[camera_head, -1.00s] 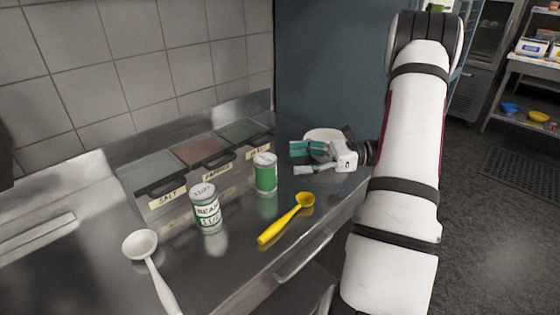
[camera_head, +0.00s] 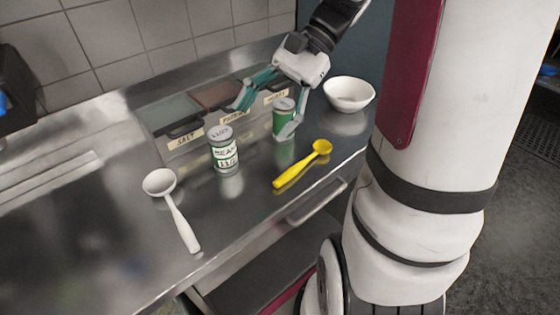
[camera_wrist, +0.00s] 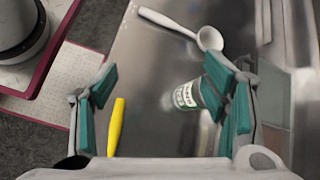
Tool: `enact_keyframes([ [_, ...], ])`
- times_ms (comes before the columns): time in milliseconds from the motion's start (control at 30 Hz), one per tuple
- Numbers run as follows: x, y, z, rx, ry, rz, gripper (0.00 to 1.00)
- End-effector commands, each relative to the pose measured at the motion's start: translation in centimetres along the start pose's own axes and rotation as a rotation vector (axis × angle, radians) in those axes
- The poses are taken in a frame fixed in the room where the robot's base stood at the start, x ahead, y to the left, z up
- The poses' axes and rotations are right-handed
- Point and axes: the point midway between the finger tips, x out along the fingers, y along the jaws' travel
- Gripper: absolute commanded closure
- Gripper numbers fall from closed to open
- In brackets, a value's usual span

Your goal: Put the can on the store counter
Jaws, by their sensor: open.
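A can with a white and green label (camera_head: 223,150) stands upright on the metal counter (camera_head: 110,215). My gripper (camera_head: 266,114) is open and empty above the counter, pointing down. In the wrist view, the labelled can (camera_wrist: 186,97) lies between the fingers in the picture, partly behind the right finger.
A yellow spoon (camera_head: 303,164) and a white spoon (camera_head: 176,212) lie near the counter's front. A white bowl (camera_head: 349,94) stands at the right. Lidded bins, one marked salt (camera_head: 172,128), line the back wall. Bare counter lies at left.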

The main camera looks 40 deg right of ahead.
Motion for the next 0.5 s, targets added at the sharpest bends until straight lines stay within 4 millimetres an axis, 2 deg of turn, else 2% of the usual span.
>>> enact_keyframes([
  [33,0.7,0.4,1.8,-0.078,0.049,0.054,0.32],
  [200,2.6,2.8,5.9,-0.340,0.212,0.224,0.32],
  [300,3.3,4.3,7.6,-0.504,0.308,0.310,0.32],
  [500,3.8,7.2,9.8,-0.843,0.499,0.454,0.32],
])
